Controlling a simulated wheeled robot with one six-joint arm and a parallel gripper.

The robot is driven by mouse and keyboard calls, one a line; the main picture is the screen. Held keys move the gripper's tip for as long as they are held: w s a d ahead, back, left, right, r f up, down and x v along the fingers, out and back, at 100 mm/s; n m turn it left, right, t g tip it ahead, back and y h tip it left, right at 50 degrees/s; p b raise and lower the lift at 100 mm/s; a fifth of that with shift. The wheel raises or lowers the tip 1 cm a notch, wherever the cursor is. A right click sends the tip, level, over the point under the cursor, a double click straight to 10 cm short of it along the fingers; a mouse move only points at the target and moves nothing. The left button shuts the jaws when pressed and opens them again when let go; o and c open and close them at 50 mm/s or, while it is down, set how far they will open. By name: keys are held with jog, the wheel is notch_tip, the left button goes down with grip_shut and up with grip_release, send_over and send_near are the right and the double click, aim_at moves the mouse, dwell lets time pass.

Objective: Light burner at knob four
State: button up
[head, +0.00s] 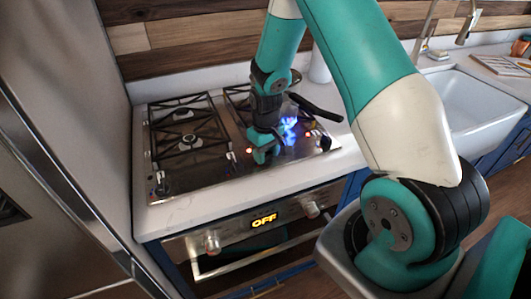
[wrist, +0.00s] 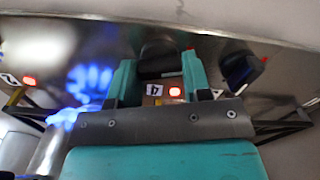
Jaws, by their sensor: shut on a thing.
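Knob four, a dark cylinder (wrist: 160,65), sits between the two teal fingers of my gripper (wrist: 160,74) in the wrist view. The fingers are shut on it. Beside it are a white label reading 4 (wrist: 155,90) and a lit red lamp (wrist: 175,91). In the head view my gripper (head: 263,153) is at the front of the steel hob (head: 212,172) and hides the knob. A blue flame (head: 288,128) burns just right of my gripper; it also shows in the wrist view (wrist: 88,84).
Another dark knob (wrist: 246,70) is right of the fingers in the wrist view. A black handle (head: 316,107) extends over the hob's back right. The oven display (head: 263,220) reads OFF. A white sink (head: 465,105) lies to the right.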

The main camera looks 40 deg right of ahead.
aim_at(266, 153)
dwell(0.4)
jog(key=o, duration=0.9)
jog(key=shift+r, duration=0.1)
notch_tip(266, 153, up, 17)
jog(key=b, duration=0.2)
jog(key=shift+r+b, duration=0.2)
jog(key=shift+b, duration=0.1)
